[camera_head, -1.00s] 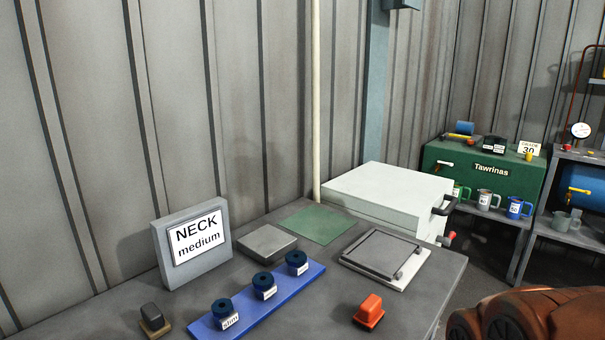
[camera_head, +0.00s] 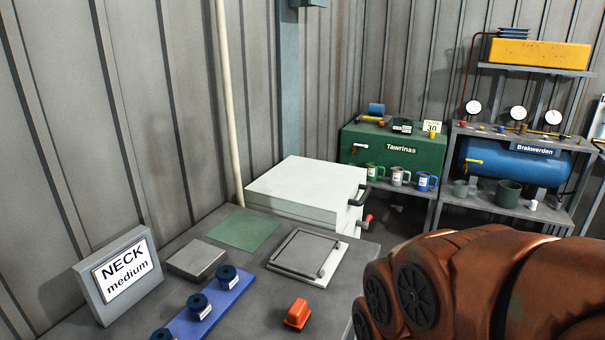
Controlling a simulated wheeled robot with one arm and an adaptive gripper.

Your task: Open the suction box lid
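A large white box (camera_head: 290,205) with a closed, flat lid (camera_head: 308,182) stands at the far end of the grey table; I take it to be the suction box. A dark handle (camera_head: 359,196) sticks out from the right side of the lid. Below it a red knob (camera_head: 367,219) shows on the box's right side. My rust-coloured arm (camera_head: 480,280) fills the lower right, apart from the box. My gripper is not in view.
On the grey table (camera_head: 255,318) are a sign reading NECK medium (camera_head: 124,272), a blue rack (camera_head: 212,312) with dark round pieces, an orange block (camera_head: 297,314), a framed plate (camera_head: 306,253) and a green mat (camera_head: 243,230). Beyond stand a green Tawrinas cabinet (camera_head: 390,152) and a blue Brakwerden tank (camera_head: 510,165).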

